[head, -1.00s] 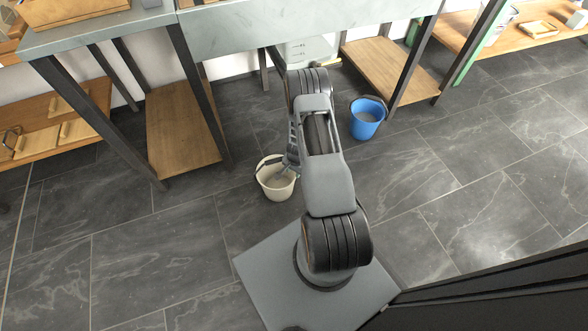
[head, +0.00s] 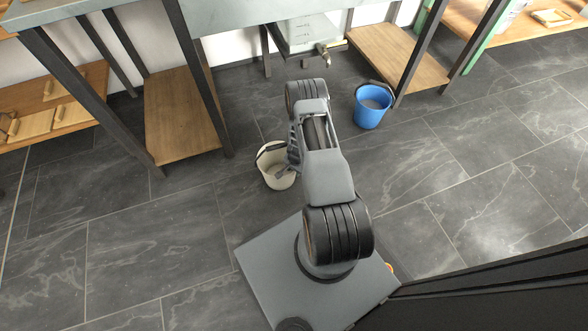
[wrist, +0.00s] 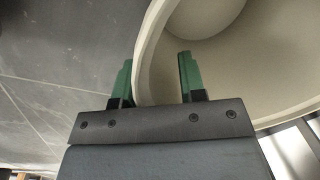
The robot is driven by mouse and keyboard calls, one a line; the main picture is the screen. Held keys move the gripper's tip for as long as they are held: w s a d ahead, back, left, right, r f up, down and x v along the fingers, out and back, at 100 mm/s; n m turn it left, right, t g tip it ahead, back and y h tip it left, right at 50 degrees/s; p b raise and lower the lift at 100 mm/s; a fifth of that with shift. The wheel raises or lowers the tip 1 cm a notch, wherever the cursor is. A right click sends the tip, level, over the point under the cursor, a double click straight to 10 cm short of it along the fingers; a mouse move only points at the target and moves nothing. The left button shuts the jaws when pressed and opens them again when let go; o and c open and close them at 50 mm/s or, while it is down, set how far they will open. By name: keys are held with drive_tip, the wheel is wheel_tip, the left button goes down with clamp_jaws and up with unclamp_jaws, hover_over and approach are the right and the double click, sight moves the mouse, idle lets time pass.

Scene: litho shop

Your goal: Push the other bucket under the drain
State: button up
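A cream bucket (head: 281,178) with a dark handle stands on the floor in the head view, just left of my arm. My gripper (wrist: 157,78) has green fingers, set apart, in the wrist view. The wall of the cream bucket (wrist: 144,75) passes between them, one finger outside and one inside, with a gap beside the inner finger. In the head view my arm partly hides the gripper. A blue bucket (head: 371,113) stands upright to the right, by a table leg. The drain, a brass tap (head: 323,50), sticks out below a grey tank (head: 302,32); neither bucket is directly below it.
Dark table legs (head: 205,85) stand left of the cream bucket, near a low wooden shelf (head: 180,120). Another low shelf (head: 400,60) lies behind the blue bucket. The tiled floor (head: 470,150) is clear on the right and at the left front.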

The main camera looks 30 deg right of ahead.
drive_tip(key=shift+c, duration=0.5)
clamp_jaws()
drive_tip(key=shift+d, duration=0.15)
